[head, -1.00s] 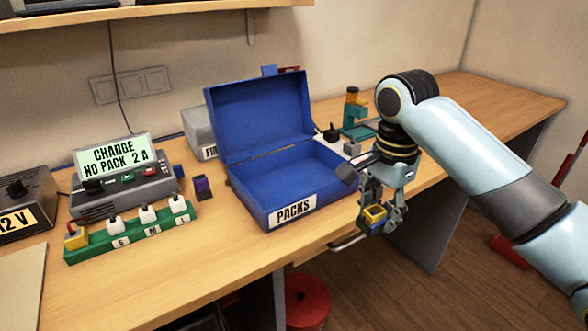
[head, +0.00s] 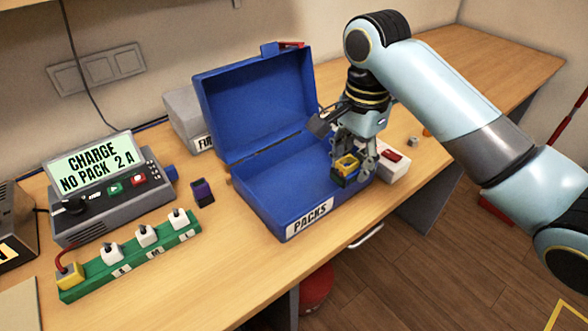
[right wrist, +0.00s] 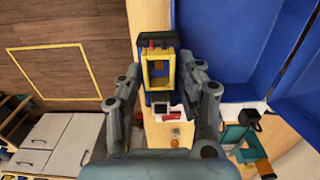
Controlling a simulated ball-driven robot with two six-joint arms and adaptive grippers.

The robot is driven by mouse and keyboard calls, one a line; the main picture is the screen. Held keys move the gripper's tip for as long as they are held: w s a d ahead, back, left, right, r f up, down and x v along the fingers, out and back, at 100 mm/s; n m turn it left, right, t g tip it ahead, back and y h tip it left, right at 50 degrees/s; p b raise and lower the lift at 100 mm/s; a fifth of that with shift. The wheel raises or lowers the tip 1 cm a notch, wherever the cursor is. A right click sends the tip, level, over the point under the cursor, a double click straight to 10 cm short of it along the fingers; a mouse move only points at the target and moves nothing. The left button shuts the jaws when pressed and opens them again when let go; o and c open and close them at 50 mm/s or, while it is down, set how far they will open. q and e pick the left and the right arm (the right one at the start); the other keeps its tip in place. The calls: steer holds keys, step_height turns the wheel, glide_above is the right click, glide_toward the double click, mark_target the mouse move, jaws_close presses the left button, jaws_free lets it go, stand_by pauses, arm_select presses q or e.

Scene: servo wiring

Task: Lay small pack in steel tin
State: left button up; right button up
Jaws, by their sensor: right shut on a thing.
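The steel tin (head: 262,221) is a blue box labelled PACKS, with its lid standing open at the back. Its floor looks empty where I can see it. My left gripper is not in view.
A charger (head: 105,190) reading "CHARGE NO PACK 2 A" and a green strip with plugs (head: 133,255) stand at the left. A dark purple block (head: 203,192) lies between charger and tin. A white box with a red top (head: 393,166) is right of the tin.

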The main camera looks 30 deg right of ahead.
glide_above(304, 183)
steer(key=f, duration=0.6)
steer(key=shift+s+f, duration=0.1)
steer(key=shift+s, duration=0.3)
steer(key=shift+w+f, duration=0.2)
steer(key=shift+w, duration=0.1)
steer(key=shift+f, duration=0.15)
step_height(304, 183, down, 3)
steer(key=shift+f, duration=0.4)
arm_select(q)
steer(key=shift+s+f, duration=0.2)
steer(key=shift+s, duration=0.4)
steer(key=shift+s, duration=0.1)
arm_select(e)
steer(key=o, duration=1.2)
steer(key=shift+f, duration=0.1)
